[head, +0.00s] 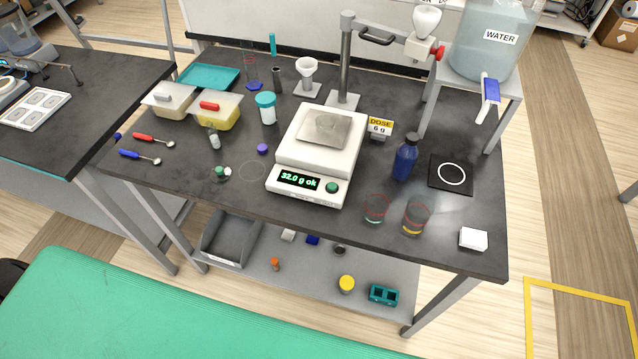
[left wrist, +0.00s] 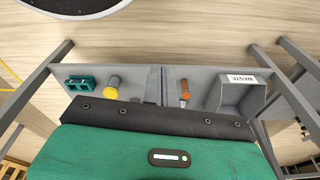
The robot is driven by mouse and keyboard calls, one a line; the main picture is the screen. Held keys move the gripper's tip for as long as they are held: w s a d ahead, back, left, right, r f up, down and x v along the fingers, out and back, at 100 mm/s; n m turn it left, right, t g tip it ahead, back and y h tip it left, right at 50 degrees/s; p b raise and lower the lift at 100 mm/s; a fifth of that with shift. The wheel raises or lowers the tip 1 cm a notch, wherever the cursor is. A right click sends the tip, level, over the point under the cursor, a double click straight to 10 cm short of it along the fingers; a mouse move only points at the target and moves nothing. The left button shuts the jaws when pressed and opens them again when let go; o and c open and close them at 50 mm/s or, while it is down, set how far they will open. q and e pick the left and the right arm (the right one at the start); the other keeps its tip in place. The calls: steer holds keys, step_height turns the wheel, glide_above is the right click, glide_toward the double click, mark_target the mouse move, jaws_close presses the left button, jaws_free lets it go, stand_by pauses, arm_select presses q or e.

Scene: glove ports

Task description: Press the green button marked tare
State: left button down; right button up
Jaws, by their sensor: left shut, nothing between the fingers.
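The green button (head: 332,187) is a small round button on the front right of the white balance (head: 285,160), just right of its lit display (head: 299,180). The display reads "32.0 g ok" in green. Any marking on the button is too small to read. The metal weighing pan (head: 325,129) on top of the balance looks empty. Neither of my grippers shows in the head view or in the left wrist view, and nothing covers the button in the head view.
A blue bottle (head: 405,158), two glass beakers (head: 376,209) and a dose sign (head: 380,126) stand right of the balance. A metal stand (head: 346,60) rises behind it. The bench front before the balance is clear. The left wrist view shows a waste bin (left wrist: 240,93) below.

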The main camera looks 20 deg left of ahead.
arm_select(q)
steer(key=w+d+r+m+t+h, duration=0.15)
steer(key=w+r, duration=0.25)
steer(key=r, duration=0.7)
steer(key=w+d+r+m, duration=0.1)
steer(key=w+d+r, duration=0.25)
steer(key=r, duration=0.85)
steer(key=w+d+r+m+t+h, duration=0.1)
steer(key=w+r, duration=0.4)
steer(key=r, duration=0.6)
steer(key=w+d+r+m+h, duration=0.4)
steer(key=w+d+r+m, duration=0.5)
steer(key=r, duration=0.2)
steer(key=w+a+r+m, duration=0.3)
steer(key=w+r+m, duration=0.2)
steer(key=w, duration=0.4)
steer(key=shift+w+r+y, duration=0.15)
steer(key=shift+r+y, duration=0.2)
steer(key=shift+r, duration=0.3)
steer(key=shift+m+g, duration=0.25)
steer(key=shift+f, duration=0.1)
